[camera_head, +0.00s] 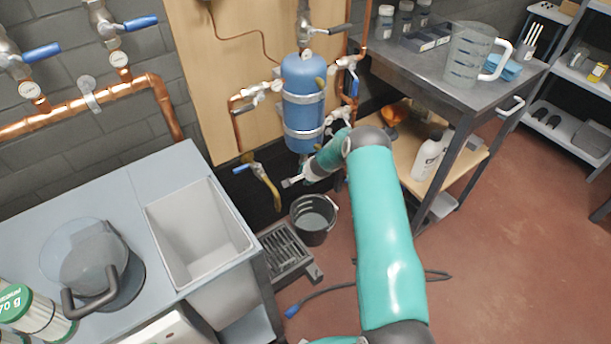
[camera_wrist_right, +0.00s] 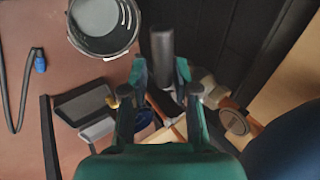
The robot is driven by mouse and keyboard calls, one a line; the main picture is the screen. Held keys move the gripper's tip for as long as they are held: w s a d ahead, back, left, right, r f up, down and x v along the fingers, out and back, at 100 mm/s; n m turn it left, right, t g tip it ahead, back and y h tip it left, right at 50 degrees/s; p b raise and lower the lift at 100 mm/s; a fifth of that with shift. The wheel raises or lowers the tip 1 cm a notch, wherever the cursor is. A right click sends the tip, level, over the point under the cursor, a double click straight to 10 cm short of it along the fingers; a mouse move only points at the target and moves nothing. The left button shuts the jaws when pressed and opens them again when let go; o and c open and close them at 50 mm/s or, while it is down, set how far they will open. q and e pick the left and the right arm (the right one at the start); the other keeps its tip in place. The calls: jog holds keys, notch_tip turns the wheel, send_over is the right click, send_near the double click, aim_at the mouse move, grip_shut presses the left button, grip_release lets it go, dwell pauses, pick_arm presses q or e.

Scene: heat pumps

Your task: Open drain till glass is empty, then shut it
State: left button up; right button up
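A blue vessel (camera_head: 303,105) with metal straps hangs on the wooden board, its pipework beside it. My right gripper (camera_head: 303,178) reaches just below the vessel, pointing left. A dark bar (camera_wrist_right: 162,45), which looks like a lever handle, lies between its fingers in the right wrist view; I cannot tell whether they press on it. The drain valve's body is mostly hidden behind my right gripper and arm. A black bucket (camera_head: 313,220) stands on the floor below and also shows in the right wrist view (camera_wrist_right: 103,25). No liquid level is readable. My left gripper is out of view.
A grey sink (camera_head: 200,232) and a clear jug (camera_head: 90,262) are on the left bench. A floor grate (camera_head: 285,252) lies beside the bucket. A blue-handled valve (camera_head: 242,168) is left of my right gripper. Another clear jug (camera_head: 465,58) stands on the right workbench.

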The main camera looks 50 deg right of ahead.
jog(key=shift+r, duration=0.1)
jog(key=shift+r, duration=0.1)
jog(key=v, duration=1.1)
jog(key=shift+s+a+r, duration=0.15)
jog(key=shift+s+r, duration=0.05)
jog(key=shift+s, duration=0.05)
